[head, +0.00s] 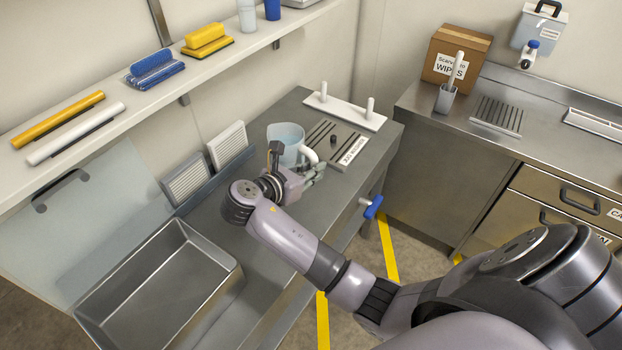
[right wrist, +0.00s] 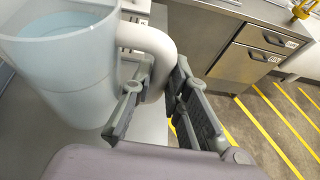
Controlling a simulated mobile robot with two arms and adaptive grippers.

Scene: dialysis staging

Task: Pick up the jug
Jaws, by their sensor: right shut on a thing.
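The jug (head: 288,139) is a translucent pale-blue vessel with a thick white handle, near the far end of the grey bench (head: 325,215). It also shows large at the left of the right wrist view (right wrist: 65,65). My right gripper (head: 318,172) is at the jug's handle, on the side facing the bench's front. In the right wrist view its two fingers (right wrist: 155,100) are on either side of the white handle (right wrist: 157,55), shut on it. The jug looks upright; I cannot tell whether its base touches the bench. My left gripper is not in view.
A grey slotted rack (head: 345,152) and a white board with two pegs (head: 345,108) are close beyond the jug. White-faced panels (head: 187,183) stand along the wall side. A steel basin (head: 160,290) is nearer me. A blue-handled valve (head: 373,207) sticks out at the bench front.

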